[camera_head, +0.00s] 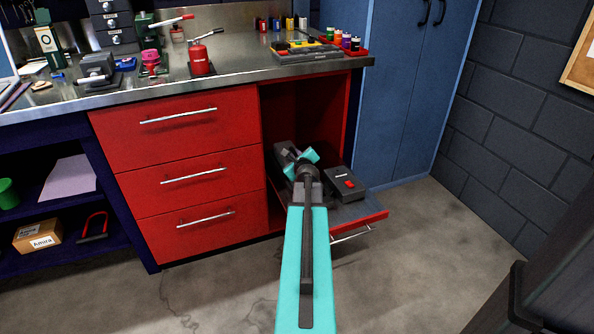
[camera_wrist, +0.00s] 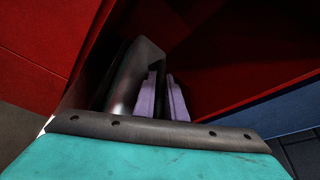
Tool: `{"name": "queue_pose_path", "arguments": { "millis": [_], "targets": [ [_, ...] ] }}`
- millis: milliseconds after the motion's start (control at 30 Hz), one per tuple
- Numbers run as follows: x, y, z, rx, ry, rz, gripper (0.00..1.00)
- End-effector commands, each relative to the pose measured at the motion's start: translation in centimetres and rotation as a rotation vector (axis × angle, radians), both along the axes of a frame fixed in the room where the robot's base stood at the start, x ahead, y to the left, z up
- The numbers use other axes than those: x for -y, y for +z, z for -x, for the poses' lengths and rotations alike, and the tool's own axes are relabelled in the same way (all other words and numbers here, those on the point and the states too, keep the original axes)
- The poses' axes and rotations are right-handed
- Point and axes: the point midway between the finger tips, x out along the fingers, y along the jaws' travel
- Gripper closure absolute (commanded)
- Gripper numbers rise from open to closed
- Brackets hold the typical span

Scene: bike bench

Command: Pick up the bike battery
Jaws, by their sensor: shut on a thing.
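The bike battery (camera_wrist: 128,80) appears to be the dark grey, rounded body with a handle-like top in the wrist view, inside the open red cabinet. In the head view, a dark shape (camera_head: 283,150) shows just beyond my teal wrist, largely hidden by my arm. My gripper (camera_wrist: 163,90) has its two purple fingers closed around a dark part of the battery. The fingertips are hidden in the head view. The battery's lower part is hidden, so I cannot tell whether it touches the cabinet floor.
A dark box with a red button (camera_head: 346,185) sits right of my wrist on the open drop-down door (camera_head: 372,216). Red cabinet walls enclose the space closely. The workbench top (camera_head: 235,75) overhangs it. Red drawers (camera_head: 190,175) stand left and a blue cupboard (camera_head: 400,90) right.

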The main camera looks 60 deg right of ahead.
Motion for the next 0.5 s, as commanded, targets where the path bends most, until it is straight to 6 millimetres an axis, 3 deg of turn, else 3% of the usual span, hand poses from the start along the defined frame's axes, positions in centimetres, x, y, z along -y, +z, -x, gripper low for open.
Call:
{"name": "queue_pose_path", "arguments": {
  "millis": [500],
  "targets": [
    [0.24,0.66,0.15,0.005,-0.007,0.008,1.00]
  ]
}}
